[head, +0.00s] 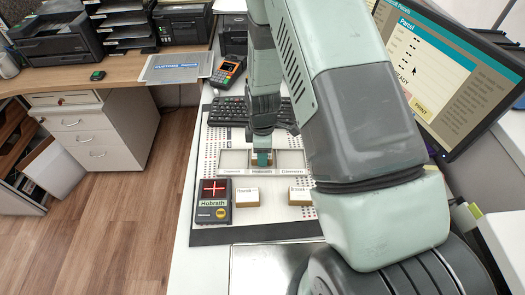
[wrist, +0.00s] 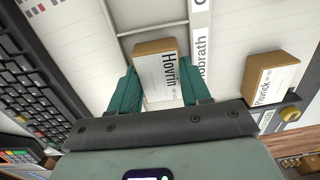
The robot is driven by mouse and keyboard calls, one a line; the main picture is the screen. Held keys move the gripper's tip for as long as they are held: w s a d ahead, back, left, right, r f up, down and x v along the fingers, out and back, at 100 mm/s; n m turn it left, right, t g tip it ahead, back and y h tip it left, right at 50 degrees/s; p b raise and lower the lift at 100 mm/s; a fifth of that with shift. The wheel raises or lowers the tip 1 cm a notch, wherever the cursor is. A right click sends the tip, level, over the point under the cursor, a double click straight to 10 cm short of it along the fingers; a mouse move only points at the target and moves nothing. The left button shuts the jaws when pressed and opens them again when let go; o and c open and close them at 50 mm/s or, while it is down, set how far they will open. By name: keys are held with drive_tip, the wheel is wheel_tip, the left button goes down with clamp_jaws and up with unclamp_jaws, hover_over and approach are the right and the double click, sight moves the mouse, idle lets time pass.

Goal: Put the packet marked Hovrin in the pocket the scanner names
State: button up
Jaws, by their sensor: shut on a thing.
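The packet marked Hovrin (wrist: 156,72) is a small brown box with a white label, between the teal fingers of my gripper (wrist: 160,88) in the wrist view. In the head view my gripper (head: 262,158) is shut on it at the middle pocket (head: 265,168) of a three-pocket tray. The middle pocket's label reads Hobrath. I cannot tell whether the packet touches the pocket floor. The scanner (head: 213,201) shows a red cross and the name Hobrath. The left pocket (head: 234,160) and the right pocket (head: 291,159) look empty.
Two other labelled packets, one left (head: 247,196) and one right (head: 299,197), lie in front of the tray. A keyboard (head: 231,111) and card terminal (head: 226,72) are behind it. A monitor (head: 440,65) stands to the right. My arm hides part of the counter.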

drive_tip(key=shift+f, duration=0.1)
drive_tip(key=o, duration=1.3)
